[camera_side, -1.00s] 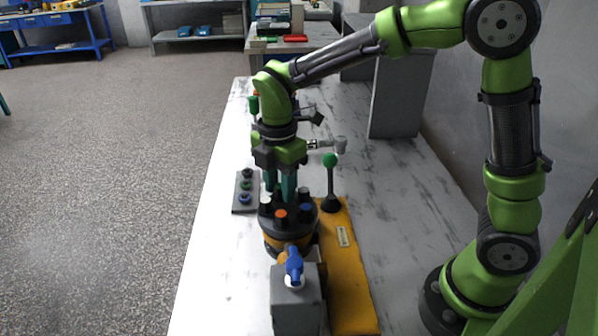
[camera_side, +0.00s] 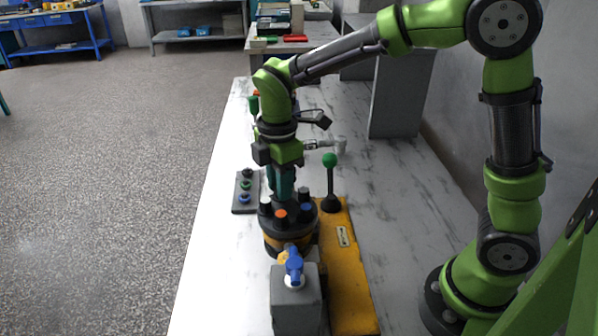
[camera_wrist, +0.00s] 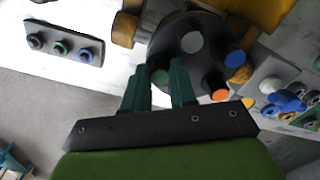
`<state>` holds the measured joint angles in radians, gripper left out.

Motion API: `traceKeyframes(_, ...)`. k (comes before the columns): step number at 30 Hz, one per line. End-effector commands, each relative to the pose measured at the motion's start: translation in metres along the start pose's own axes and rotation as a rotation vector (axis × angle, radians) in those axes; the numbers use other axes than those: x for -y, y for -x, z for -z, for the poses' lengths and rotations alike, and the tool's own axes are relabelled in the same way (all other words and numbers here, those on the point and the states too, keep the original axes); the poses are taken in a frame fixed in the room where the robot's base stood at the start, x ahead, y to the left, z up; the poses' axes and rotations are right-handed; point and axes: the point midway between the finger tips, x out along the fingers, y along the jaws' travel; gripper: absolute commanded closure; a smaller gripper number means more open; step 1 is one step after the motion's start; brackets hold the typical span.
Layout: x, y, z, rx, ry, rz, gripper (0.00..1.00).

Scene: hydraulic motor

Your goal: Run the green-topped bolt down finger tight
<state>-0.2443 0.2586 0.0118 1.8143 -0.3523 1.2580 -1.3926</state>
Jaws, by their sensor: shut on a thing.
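The motor's round dark top (camera_side: 268,222) carries several bolts with coloured tops. The green-topped bolt (camera_wrist: 160,76) shows between my gripper's two teal fingers in the wrist view. My gripper (camera_wrist: 159,68) is shut on it, pointing down at the motor. In the side view my gripper (camera_side: 281,197) hides the green top. An orange-topped bolt (camera_wrist: 220,95), a blue-topped bolt (camera_wrist: 235,58) and a pale-topped bolt (camera_wrist: 191,42) stand around the same cover. How far the green-topped bolt is seated cannot be seen.
A grey block with a blue valve handle (camera_side: 294,266) stands in front. A dark plate (camera_side: 237,208) with black, green and blue pieces lies to the left.

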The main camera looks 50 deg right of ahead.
Motion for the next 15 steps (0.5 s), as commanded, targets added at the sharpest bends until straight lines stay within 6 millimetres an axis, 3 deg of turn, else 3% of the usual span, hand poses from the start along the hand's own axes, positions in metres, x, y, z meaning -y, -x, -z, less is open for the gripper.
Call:
traceKeyframes(11, -0.0007, 0.0001, -0.0007, 0.001, -0.064, -0.002, 0.93)
traceKeyframes(15, -0.0007, 0.0002, -0.0005, 0.001, -0.2, -0.002, 0.93)
